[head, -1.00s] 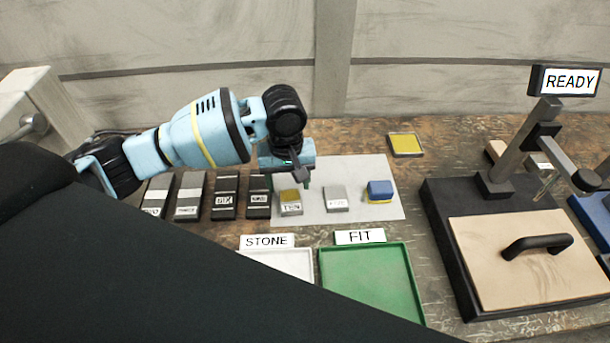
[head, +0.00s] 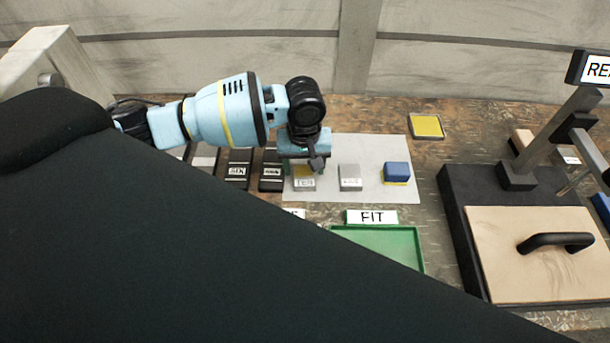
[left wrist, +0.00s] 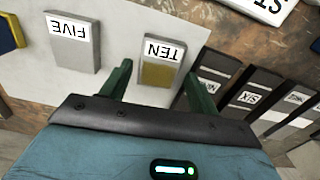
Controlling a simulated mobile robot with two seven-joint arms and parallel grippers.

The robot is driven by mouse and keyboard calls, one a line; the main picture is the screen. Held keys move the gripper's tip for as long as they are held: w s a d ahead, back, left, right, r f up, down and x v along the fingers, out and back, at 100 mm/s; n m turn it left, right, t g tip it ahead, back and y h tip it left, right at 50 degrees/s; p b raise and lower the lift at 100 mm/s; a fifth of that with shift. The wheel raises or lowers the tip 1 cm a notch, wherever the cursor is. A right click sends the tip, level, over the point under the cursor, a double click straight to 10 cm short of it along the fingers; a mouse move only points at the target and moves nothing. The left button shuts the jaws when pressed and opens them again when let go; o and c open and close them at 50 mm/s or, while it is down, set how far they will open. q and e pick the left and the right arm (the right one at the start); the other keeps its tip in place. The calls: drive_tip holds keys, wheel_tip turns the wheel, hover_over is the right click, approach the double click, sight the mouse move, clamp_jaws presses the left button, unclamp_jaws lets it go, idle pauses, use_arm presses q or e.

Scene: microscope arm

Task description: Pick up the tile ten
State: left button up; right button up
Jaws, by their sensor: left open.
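The tile ten (head: 304,183) lies on the white sheet (head: 385,147). It is a small grey block with a yellow patch and a TEN label. It also shows in the left wrist view (left wrist: 159,72), upside down. My left gripper (head: 302,170) is open just over it and partly covers it in the head view. In the left wrist view the two green fingers (left wrist: 158,84) stand on either side of the tile's near end, with a gap on each side. The right gripper is not in view.
The grey tile five (head: 350,178) is to the right, then a blue block (head: 397,173) on yellow. Dark labelled tiles, one marked SIX (head: 237,170), stand left. A green FIT tray (head: 408,240) is in front. A black press base (head: 462,225) stands right.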

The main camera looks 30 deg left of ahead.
use_arm(q)
wheel_tip(320, 180, down, 2)
drive_tip(key=shift+f, duration=0.25)
drive_tip(key=shift+w+r, duration=0.1)
drive_tip(key=c, duration=1.2)
drive_tip(key=shift+r, duration=0.1)
wheel_tip(320, 180, up, 4)
drive_tip(key=shift+f, duration=0.1)
drive_tip(key=s+d, duration=0.1)
drive_tip(key=d, duration=0.4)
drive_tip(key=s+d, duration=0.1)
drive_tip(key=d, duration=0.4)
drive_tip(key=s+d+r, duration=0.1)
drive_tip(key=d, duration=0.4)
drive_tip(key=shift+s+d, duration=0.1)
drive_tip(key=shift+d, duration=0.25)
